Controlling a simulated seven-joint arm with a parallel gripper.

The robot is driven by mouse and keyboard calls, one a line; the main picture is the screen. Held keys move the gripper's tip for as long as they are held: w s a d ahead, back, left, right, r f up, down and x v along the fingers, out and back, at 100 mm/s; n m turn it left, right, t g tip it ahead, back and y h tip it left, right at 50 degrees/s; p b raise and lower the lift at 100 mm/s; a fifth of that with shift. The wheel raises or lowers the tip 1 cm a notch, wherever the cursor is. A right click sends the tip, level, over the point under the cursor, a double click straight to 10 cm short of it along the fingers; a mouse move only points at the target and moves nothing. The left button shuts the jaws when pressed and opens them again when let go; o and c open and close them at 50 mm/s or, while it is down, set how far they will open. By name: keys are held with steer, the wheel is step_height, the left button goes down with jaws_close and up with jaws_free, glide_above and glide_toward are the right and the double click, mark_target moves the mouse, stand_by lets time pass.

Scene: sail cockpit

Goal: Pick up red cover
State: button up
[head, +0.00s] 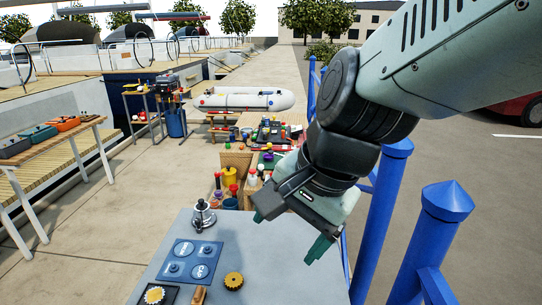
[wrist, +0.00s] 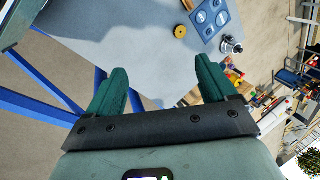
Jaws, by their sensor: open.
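I cannot pick out a red cover with certainty. Small red-topped items (head: 233,188) stand in the clutter beyond the grey table (head: 262,250), too small to identify. My gripper (head: 290,232) is open and empty above the right part of the table, pointing down. In the wrist view its two green fingers (wrist: 160,72) are spread wide with only bare tabletop and table edge between them.
A wooden piece (head: 198,296) lies at the front. Blue posts (head: 378,220) stand close on the right. The table's right half is bare.

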steer(key=a+f+m+g, duration=0.3)
steer(key=a+f+m, duration=0.5)
steer(key=a+f, duration=0.45)
steer(key=a+f+m+h, duration=0.1)
steer(key=f+m, duration=0.2)
steer(key=f, duration=0.3)
steer(key=s+a+f+m+h, duration=0.1)
steer(key=a+f+m, duration=0.1)
steer(key=f, duration=0.5)
steer(key=a+f+m+h, duration=0.1)
steer(key=a+f+m, duration=0.1)
steer(key=f, duration=0.4)
steer(key=shift+s+f+m+t+h, duration=0.2)
steer(key=shift+s+m+t+h, duration=0.15)
steer(key=shift+m, duration=0.45)
steer(key=shift+w+d+f, duration=0.15)
steer(key=shift+f, duration=1.35)
steer(key=shift+w+d+f, duration=0.1)
steer(key=shift+d+f, duration=0.05)
steer(key=shift+f, duration=1.35)
steer(key=shift+c, duration=0.5)
jaws_close()
steer(key=shift+d, duration=0.1)
